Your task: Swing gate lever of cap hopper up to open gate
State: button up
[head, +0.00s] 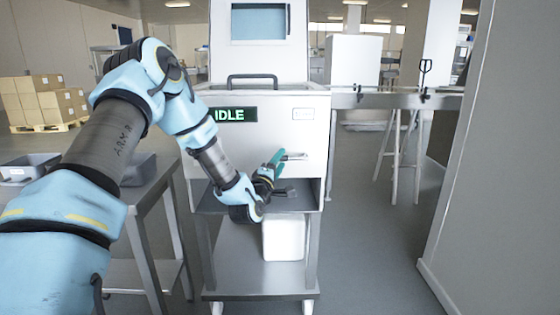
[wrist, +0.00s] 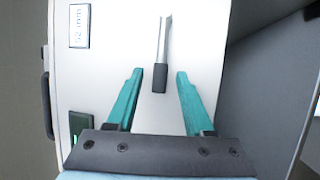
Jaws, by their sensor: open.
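The white cap hopper (head: 312,135) stands ahead in the head view, with a dark IDLE display on its front. Its gate lever (head: 295,156) sticks out roughly level on the front panel. In the wrist view the lever is a metal bar with a dark grip (wrist: 160,77). My gripper (head: 279,157) is in front of the panel at the lever. Its teal fingers are open in the wrist view (wrist: 159,73), one on each side of the dark grip, with a gap on both sides. The gate itself cannot be made out.
An open bay (head: 306,198) lies below the panel, with a white bin (head: 284,238) under it. A steel table (head: 150,196) with grey trays stands at left. A white wall (head: 478,190) rises at right. A black handle (head: 252,77) is on the hopper's top.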

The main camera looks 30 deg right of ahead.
jog(key=shift+w, duration=0.1)
grip_shut()
dwell(0.4)
dwell(1.0)
